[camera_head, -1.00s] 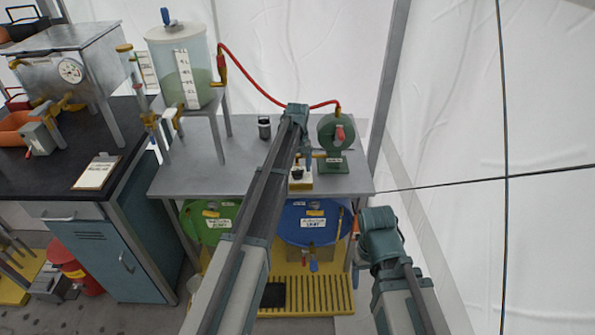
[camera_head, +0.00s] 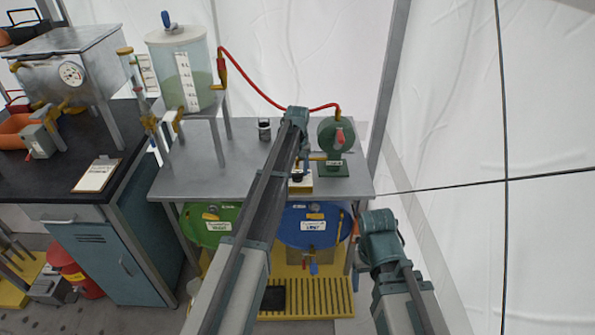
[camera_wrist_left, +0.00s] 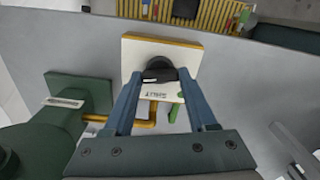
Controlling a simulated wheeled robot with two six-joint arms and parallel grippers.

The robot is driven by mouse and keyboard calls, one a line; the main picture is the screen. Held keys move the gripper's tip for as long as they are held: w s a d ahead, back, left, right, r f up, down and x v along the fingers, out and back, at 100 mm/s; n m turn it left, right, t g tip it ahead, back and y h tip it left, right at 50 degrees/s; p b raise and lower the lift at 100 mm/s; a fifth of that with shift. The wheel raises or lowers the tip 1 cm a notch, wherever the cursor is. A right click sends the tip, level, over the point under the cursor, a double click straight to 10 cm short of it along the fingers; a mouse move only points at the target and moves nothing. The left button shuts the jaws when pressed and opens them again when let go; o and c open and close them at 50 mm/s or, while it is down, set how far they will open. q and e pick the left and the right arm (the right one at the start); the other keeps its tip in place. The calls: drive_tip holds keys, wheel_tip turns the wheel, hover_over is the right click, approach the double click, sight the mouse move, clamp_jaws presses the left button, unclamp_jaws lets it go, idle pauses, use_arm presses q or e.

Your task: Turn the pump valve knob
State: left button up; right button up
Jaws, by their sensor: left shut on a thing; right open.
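The pump valve knob (camera_wrist_left: 158,74) is a small black knob on a white plate with a yellow edge (camera_wrist_left: 185,52), lettering on its face. In the left wrist view it sits between the two blue fingers of my left gripper (camera_wrist_left: 160,88), which is shut on it. In the head view my left gripper (camera_head: 303,163) is over the plate (camera_head: 301,186) at the table's front right, and the arm partly hides the knob. The green pump (camera_head: 337,135) with a red part stands right beside it. My right gripper (camera_head: 380,250) is at the lower right, apart from the table; its fingers are hidden.
A grey table (camera_head: 220,178) carries the pump, a small dark container (camera_head: 264,130) and a stand with a clear tank (camera_head: 182,75). A red hose (camera_head: 255,90) runs from tank to pump. Green (camera_head: 205,228) and blue drums (camera_head: 300,237) lie below. A tent pole (camera_head: 388,80) rises at the right.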

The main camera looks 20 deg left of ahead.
sight(298, 173)
use_arm(q)
drive_tip(key=m, duration=1)
drive_tip(key=shift+m, duration=0.4)
idle(0.4)
drive_tip(key=o, duration=1.4)
drive_tip(key=shift+c, duration=0.2)
drive_tip(key=shift+r, duration=0.2)
wheel_tip(298, 173, up, 14)
drive_tip(key=p, duration=1.3)
drive_tip(key=shift+f+p, duration=0.25)
drive_tip(key=shift+p, duration=0.15)
